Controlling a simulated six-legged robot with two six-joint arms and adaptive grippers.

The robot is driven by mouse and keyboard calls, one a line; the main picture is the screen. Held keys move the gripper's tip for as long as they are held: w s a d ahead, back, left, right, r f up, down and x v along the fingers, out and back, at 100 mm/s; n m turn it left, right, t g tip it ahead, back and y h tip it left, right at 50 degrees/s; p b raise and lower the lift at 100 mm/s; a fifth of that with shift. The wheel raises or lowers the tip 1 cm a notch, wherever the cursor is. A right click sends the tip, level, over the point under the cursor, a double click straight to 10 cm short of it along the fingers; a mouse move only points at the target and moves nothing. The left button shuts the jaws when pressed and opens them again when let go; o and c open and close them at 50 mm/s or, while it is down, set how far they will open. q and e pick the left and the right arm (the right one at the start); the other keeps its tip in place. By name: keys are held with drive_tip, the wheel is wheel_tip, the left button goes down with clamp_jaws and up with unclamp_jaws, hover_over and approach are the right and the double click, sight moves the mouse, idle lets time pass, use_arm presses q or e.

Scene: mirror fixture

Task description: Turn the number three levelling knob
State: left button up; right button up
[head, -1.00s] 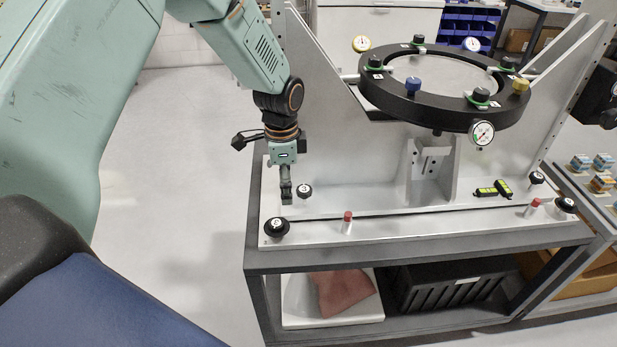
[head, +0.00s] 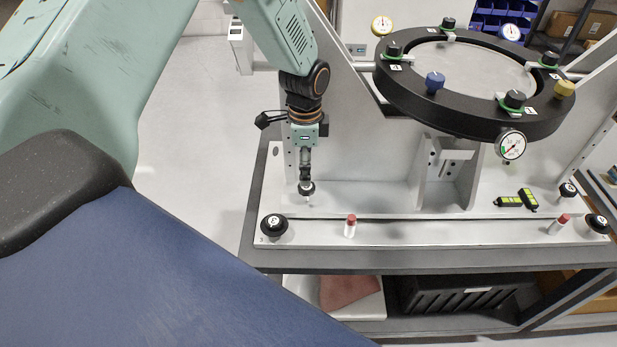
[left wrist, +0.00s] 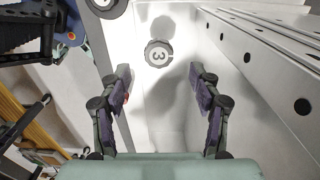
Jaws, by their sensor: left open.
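The number three levelling knob (left wrist: 158,53) is a dark round knob with a white face marked 3. In the left wrist view it lies ahead of and between the two fingers, with the numeral upside down. In the head view the knob (head: 307,188) stands at the rear left of the fixture base (head: 400,232). My left gripper (head: 305,172) points down right over it. In the left wrist view the gripper (left wrist: 161,78) is open, and nothing is between its fingertips. I cannot tell whether it touches the knob. My right gripper is not in view.
Another black knob (head: 274,226) stands at the front left corner, near a red-capped post (head: 350,225). Two more knobs (head: 568,190) (head: 597,223) are at the right end. A vertical plate (head: 345,130) rises close beside my gripper. A black ring (head: 470,105) with gauges is overhead right.

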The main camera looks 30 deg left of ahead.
sight(307, 193)
use_arm(q)
drive_tip(key=f, duration=0.4)
drive_tip(key=shift+s+d, duration=0.1)
drive_tip(key=shift+d, duration=0.15)
drive_tip(key=shift+a+f, duration=0.2)
drive_tip(key=shift+f, duration=0.55)
drive_tip(key=shift+d, duration=0.1)
drive_tip(key=shift+c, duration=0.3)
drive_tip(key=c, duration=1.1)
